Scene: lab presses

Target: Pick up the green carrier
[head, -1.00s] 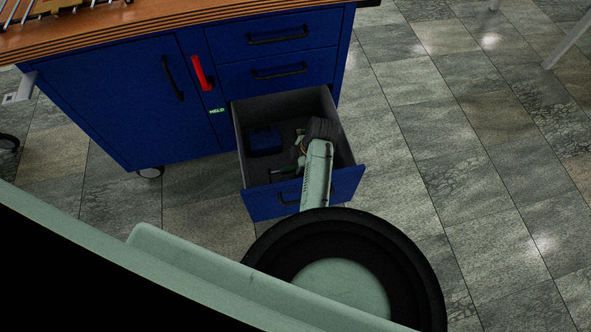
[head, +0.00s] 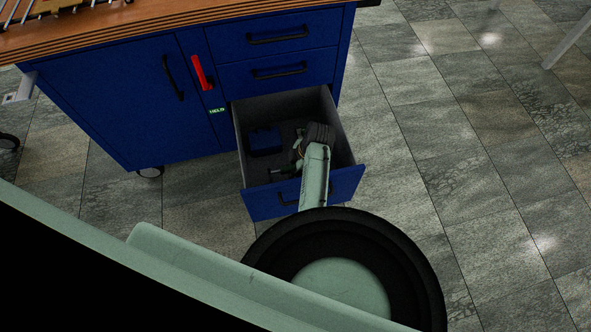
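My gripper (head: 282,169) is inside the open bottom drawer (head: 344,145) of the blue cabinet, low and near the drawer's front. It is small and dark here, and my wrist and forearm cover part of it, so its finger opening does not show. I cannot make out a green carrier clearly now; it may be hidden at or under my gripper. A blue box-like object (head: 265,141) sits in the drawer, left of and behind my gripper, apart from it.
Two closed drawers (head: 277,50) are above the open one. A wooden worktop (head: 150,18) is above. The tiled floor (head: 450,150) on the right is clear.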

